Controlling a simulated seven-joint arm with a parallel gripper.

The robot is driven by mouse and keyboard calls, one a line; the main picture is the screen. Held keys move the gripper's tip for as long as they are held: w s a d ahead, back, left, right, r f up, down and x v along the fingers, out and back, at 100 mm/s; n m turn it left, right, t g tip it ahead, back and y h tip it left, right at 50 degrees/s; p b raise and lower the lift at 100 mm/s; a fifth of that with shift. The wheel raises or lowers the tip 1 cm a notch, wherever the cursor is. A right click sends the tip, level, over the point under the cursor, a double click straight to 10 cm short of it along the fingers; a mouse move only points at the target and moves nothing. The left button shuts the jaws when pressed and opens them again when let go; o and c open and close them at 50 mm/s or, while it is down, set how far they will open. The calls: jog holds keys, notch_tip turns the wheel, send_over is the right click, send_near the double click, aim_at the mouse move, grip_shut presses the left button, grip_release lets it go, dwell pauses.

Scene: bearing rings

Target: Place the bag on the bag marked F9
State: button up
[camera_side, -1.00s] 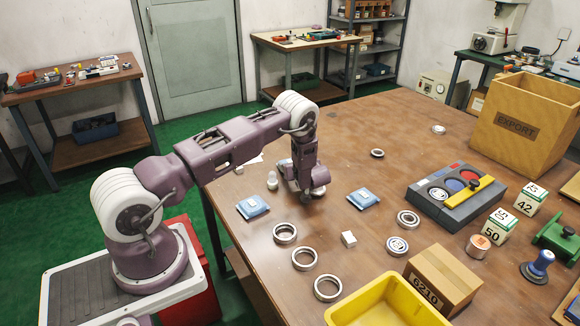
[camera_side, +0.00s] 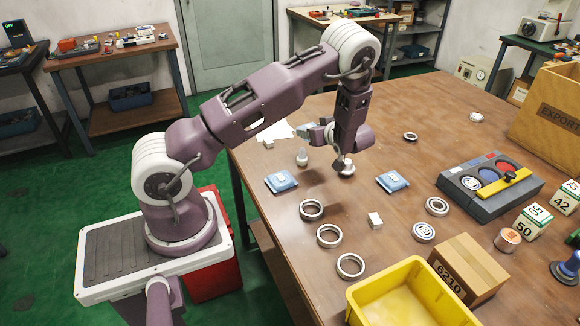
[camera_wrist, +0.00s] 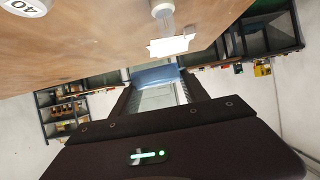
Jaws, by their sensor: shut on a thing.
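My gripper (camera_side: 324,128) is shut on a blue bag (camera_side: 314,134) and holds it above the table, pointing left in the side view. In the wrist view the blue bag (camera_wrist: 156,75) sits between the two fingers of my gripper (camera_wrist: 157,90). Two other blue bags with pale labels lie flat on the table: one at left (camera_side: 281,181), one at right (camera_side: 392,181). The held bag is apart from both. Their label markings are too small to read, so I cannot tell which is F9.
A pale bulb-shaped piece (camera_side: 302,158) stands near the left bag, and a round metal piece (camera_side: 346,168) is below my wrist. Several rings, a white block (camera_side: 375,220), a yellow bin (camera_side: 415,290) and a cardboard box (camera_side: 468,268) are nearer the front.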

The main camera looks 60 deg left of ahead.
aim_at(284, 181)
jog(key=s+d+r+n+g, duration=0.3)
jog(key=s+d, duration=0.3)
jog(key=s, duration=0.6)
jog(key=shift+g+h, duration=0.3)
notch_tip(284, 181, down, 10)
jog(key=shift+d+r, duration=0.1)
jog(key=shift+f, duration=0.25)
jog(key=o, duration=1.5)
jog(key=shift+f, duration=0.15)
jog(key=shift+c, duration=0.2)
